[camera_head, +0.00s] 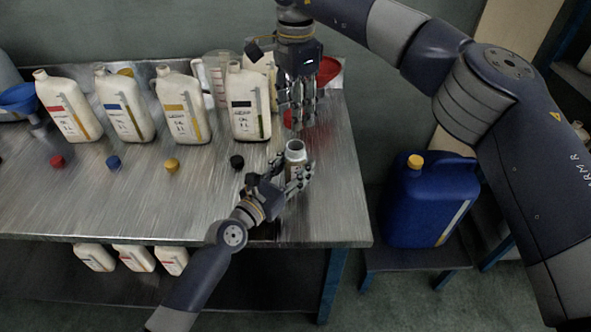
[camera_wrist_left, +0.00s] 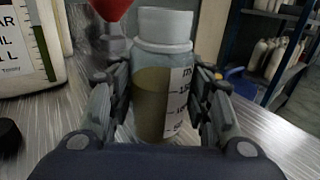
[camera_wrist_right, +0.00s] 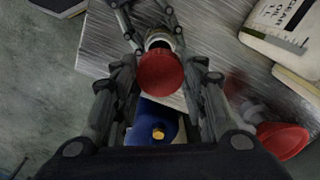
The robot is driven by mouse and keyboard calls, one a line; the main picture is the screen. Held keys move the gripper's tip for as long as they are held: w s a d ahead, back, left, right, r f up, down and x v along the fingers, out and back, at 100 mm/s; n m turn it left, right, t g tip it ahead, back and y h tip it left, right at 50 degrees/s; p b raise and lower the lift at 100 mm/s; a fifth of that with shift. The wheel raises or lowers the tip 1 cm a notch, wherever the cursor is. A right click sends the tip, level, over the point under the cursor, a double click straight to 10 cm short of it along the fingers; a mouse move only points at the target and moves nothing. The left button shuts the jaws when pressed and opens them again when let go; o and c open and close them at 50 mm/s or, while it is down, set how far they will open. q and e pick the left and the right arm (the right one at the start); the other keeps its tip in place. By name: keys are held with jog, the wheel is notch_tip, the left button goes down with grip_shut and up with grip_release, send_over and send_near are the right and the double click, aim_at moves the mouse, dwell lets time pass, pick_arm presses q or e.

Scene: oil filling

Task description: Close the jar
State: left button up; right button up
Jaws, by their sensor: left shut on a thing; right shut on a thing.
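The jar (camera_head: 295,153) stands upright on the table near its right end, its neck open at the top. In the left wrist view the jar (camera_wrist_left: 163,90) is clear with measuring marks and darker liquid inside. My left gripper (camera_head: 297,172) is shut around its body. My right gripper (camera_head: 297,112) points down behind and above the jar. It is shut on a round red lid (camera_wrist_right: 160,73), seen between its fingers in the right wrist view. The lid is apart from the jar's mouth. Its far side is hidden.
White oil bottles (camera_head: 124,105) line the table's back, with small coloured caps in front, the black cap (camera_head: 237,162) nearest the jar. A red funnel (camera_head: 329,70) is behind my right gripper. A blue canister (camera_head: 428,200) stands right of the table. The table's front left is clear.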

send_over(296, 146)
jog(key=shift+f, duration=2.5)
jog(key=shift+f, duration=0.9)
jog(key=shift+f, duration=0.55)
